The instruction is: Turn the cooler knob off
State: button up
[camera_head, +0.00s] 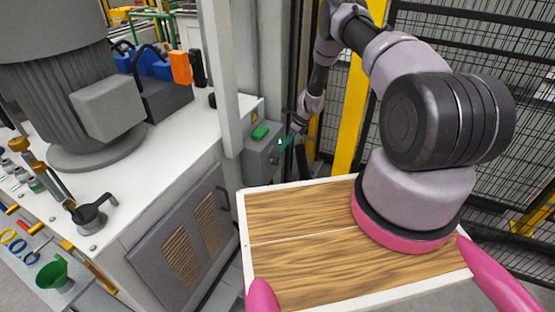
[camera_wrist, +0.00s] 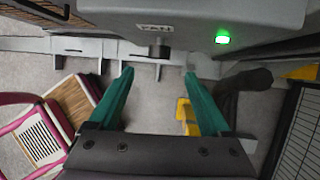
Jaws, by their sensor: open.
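In the wrist view a small dark knob (camera_wrist: 159,48) sticks out below a label reading "FAN" on a grey control box (camera_wrist: 200,15). A round green light (camera_wrist: 222,39) glows to the right of the label. My gripper (camera_wrist: 158,74) is open, its two green fingers pointing toward the box, one on each side of the knob's line. Nothing is between the fingertips; whether they touch the knob cannot be told. In the head view the grey box (camera_head: 262,160) stands beside the white cabinet, and my gripper (camera_head: 285,142) is small at its right side.
A white cabinet (camera_head: 185,150) with a large grey motor (camera_head: 75,90) stands at the left. A yellow post (camera_head: 353,115) and black mesh fence (camera_head: 460,45) are behind and right of my arm. The wrist view shows a yellow object (camera_wrist: 187,115) on the floor below.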

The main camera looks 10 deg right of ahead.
aim_at(278, 159)
jog(key=x, duration=1)
jog(key=shift+a, duration=0.1)
grip_shut()
